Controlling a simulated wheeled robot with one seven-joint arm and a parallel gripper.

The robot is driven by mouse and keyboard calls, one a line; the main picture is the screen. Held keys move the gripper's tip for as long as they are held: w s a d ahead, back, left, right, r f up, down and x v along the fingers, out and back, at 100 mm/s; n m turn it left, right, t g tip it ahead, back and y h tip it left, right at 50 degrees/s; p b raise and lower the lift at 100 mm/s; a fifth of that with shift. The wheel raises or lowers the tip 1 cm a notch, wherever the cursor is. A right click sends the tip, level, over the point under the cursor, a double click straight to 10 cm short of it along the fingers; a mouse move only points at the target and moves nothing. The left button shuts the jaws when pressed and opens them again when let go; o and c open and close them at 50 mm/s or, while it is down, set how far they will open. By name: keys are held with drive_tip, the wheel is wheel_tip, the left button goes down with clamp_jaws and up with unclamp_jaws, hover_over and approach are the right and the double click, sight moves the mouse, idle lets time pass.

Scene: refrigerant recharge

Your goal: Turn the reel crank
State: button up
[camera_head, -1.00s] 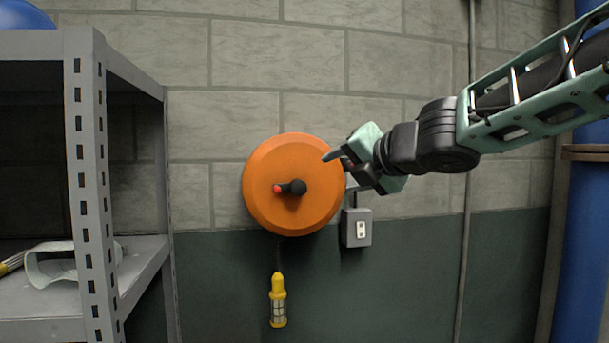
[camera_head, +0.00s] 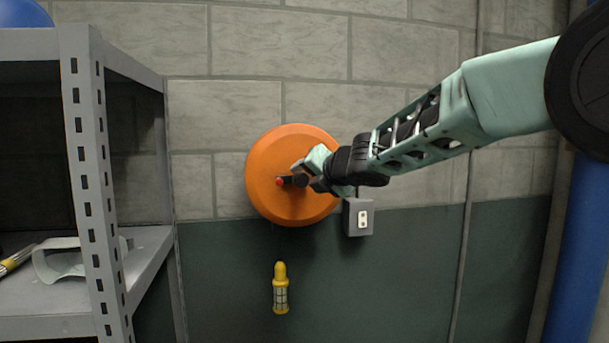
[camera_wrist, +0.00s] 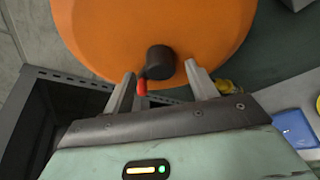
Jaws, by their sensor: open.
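The orange reel (camera_head: 270,160) is mounted on the wall in the head view, and its orange face fills the top of the wrist view (camera_wrist: 105,35). Its crank has a black knob (camera_wrist: 160,61) and a red hub end (camera_head: 280,182), which also shows in the wrist view (camera_wrist: 142,86). My gripper (camera_head: 303,173) is at the crank, overlapping it from the right in the head view. In the wrist view its open fingers (camera_wrist: 160,75) stand on either side of the knob, with visible gaps. I cannot tell how deep the knob sits between them.
A grey metal shelf (camera_head: 88,150) stands at the left, holding a white curved object (camera_head: 62,262). A grey outlet box (camera_head: 358,217) is just right of the reel. A yellow work lamp (camera_head: 280,290) hangs below. A blue column (camera_head: 580,260) is at the far right.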

sight(292, 180)
drive_tip(key=shift+p+x, duration=0.4)
drive_tip(key=shift+x, duration=0.9)
drive_tip(key=c, duration=1)
drive_tip(key=shift+o, duration=0.2)
drive_tip(key=shift+s, duration=0.1)
